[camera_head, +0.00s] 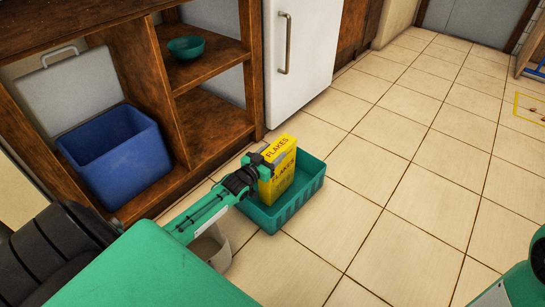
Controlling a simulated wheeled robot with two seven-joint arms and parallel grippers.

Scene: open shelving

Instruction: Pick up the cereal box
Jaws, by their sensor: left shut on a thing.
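The yellow cereal box (283,178) with "FLAKES" lettering stands upright, slightly tilted in the picture, at the green crate (299,203) on the floor. Whether its base touches the crate's bottom cannot be told. My left arm comes in from the lower left, and my left gripper (262,164) is shut on the box's left upper side. The arm hides part of the crate's left side. My right gripper is not in view; only a green part of my own body shows at the lower right edge.
Wooden shelving (226,117) stands at the left with a blue bin (118,160) and a teal bowl (186,47). A white cabinet or fridge (308,50) stands behind the crate. A pale container (217,254) sits beneath my left arm.

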